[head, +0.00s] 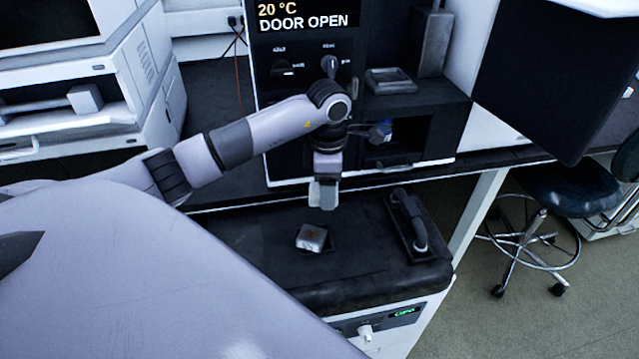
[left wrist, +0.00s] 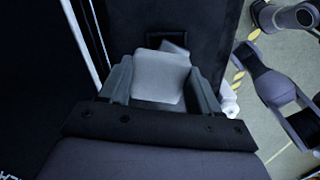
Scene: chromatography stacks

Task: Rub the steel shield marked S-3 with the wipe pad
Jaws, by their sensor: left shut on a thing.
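My left gripper (head: 323,196) points down above the dark bench top, at the end of the arm from the left. It is shut on a pale grey pad-like piece, which looks like the wipe pad (left wrist: 160,76) and shows between the fingers in the left wrist view. In the left wrist view the pad mostly hides a grey piece (left wrist: 174,46) beyond. My right gripper is not in view.
A dark tray with a raised handle (head: 412,225) lies on the bench to the right. Behind stands a black instrument reading DOOR OPEN (head: 303,22), with an open bay holding a blue-capped item (head: 381,131). A stool (head: 560,190) stands at the right. Bench around the block is clear.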

